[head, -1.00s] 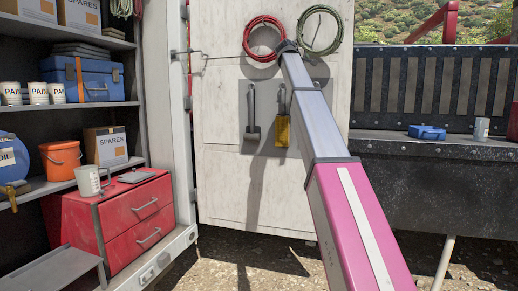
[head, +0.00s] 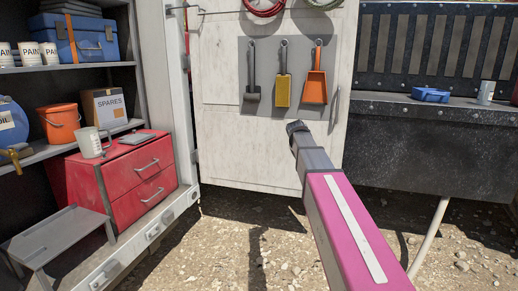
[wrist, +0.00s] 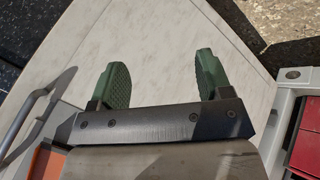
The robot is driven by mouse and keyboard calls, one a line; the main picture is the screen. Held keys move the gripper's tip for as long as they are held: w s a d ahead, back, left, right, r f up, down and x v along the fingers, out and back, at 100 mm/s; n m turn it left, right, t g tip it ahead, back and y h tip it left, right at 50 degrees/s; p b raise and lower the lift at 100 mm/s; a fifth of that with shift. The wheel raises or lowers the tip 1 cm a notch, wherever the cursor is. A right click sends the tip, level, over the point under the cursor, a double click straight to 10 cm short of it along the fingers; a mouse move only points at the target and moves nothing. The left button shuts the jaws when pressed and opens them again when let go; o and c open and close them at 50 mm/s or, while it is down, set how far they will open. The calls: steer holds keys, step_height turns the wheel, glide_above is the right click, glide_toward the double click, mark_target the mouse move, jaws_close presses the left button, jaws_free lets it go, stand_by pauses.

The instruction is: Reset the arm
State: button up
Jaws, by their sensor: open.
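My gripper (wrist: 164,78) shows in the wrist view with its two green ridged fingers wide apart and nothing between them. The white door panel (wrist: 150,35) lies beyond the fingers. In the head view my pink and grey arm reaches forward from the lower right. Its dark end (head: 297,128) is in front of the white door panel (head: 228,145), below the hanging tools. The fingers cannot be made out in the head view.
A black scraper (head: 252,75), a yellow brush (head: 284,75) and an orange dustpan (head: 316,72) hang on the door. A red drawer cabinet (head: 120,175) and loaded shelves stand left. Gravel lies below.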

steer(key=s+a+f+m+g+y, duration=0.2)
steer(key=s+f+m+g+y, duration=0.2)
steer(key=s+f, duration=2.6)
steer(key=s+m+g, duration=0.1)
steer(key=s+g, duration=0.1)
steer(key=s, duration=0.1)
steer(key=shift+f, duration=0.2)
steer(key=shift+o, duration=0.3)
steer(key=shift+w, duration=0.1)
